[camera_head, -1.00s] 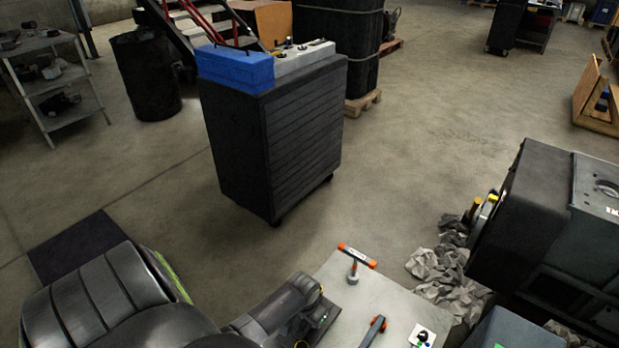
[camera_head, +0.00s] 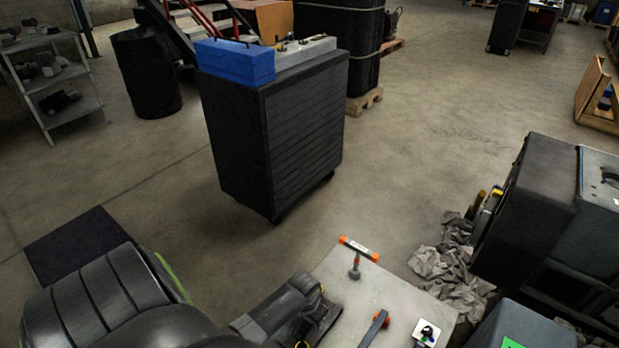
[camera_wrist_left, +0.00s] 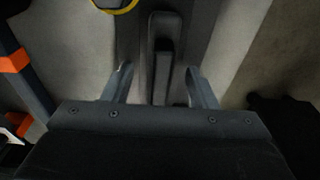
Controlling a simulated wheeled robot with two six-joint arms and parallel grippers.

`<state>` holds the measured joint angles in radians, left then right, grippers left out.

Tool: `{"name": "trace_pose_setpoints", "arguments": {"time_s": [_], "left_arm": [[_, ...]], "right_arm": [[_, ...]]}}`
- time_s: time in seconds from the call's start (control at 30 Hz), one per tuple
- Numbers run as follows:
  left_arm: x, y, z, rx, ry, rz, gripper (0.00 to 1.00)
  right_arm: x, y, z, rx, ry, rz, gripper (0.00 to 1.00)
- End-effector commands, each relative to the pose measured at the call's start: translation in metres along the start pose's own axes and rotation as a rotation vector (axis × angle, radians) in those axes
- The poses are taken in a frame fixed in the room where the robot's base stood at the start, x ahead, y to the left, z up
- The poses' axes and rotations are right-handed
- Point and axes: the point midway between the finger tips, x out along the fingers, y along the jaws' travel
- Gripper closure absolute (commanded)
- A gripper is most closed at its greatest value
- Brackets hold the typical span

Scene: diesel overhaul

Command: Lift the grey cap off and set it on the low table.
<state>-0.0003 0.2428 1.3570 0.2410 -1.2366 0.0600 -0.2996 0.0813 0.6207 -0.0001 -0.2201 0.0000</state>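The low table (camera_head: 385,290) is at the bottom of the head view, with a light grey top. My left arm comes in from the lower left, and its gripper (camera_head: 322,322) is over the table's left side. In the left wrist view my left gripper (camera_wrist_left: 160,88) has its two fingers apart. A raised dark grey bar-shaped part (camera_wrist_left: 163,50) shows between them, with gaps on both sides. I cannot tell whether this part belongs to the grey cap, and no cap is clearly recognisable in the head view. My right gripper is out of view.
An orange-and-white T-handled tool (camera_head: 358,252), an orange-ended tool (camera_head: 376,328) and a white card (camera_head: 425,334) are on the table. Crumpled grey cloth (camera_head: 447,270) lies to its right, beside a dark machine (camera_head: 540,205). A black drawer cabinet (camera_head: 275,140) stands behind, with open floor around it.

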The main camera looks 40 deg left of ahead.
Motion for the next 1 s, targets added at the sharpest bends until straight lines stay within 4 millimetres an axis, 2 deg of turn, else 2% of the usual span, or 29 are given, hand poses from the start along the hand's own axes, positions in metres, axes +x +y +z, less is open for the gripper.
{"name": "trace_pose_setpoints", "arguments": {"time_s": [0.2,0.37,0.67,1.0], "left_arm": [[0.001,0.0,0.003,-0.001,-0.005,0.0,0.47],[-0.01,0.0,0.002,-0.001,-0.003,0.0,0.47],[-0.06,0.0,0.001,0.0,0.001,-0.001,0.47],[-0.126,-0.001,0.0,0.001,0.002,-0.002,0.47]], "right_arm": [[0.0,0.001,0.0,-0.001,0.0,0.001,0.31],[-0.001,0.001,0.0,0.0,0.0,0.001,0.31],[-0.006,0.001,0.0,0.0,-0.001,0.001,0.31],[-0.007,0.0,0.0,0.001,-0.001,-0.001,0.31]]}}
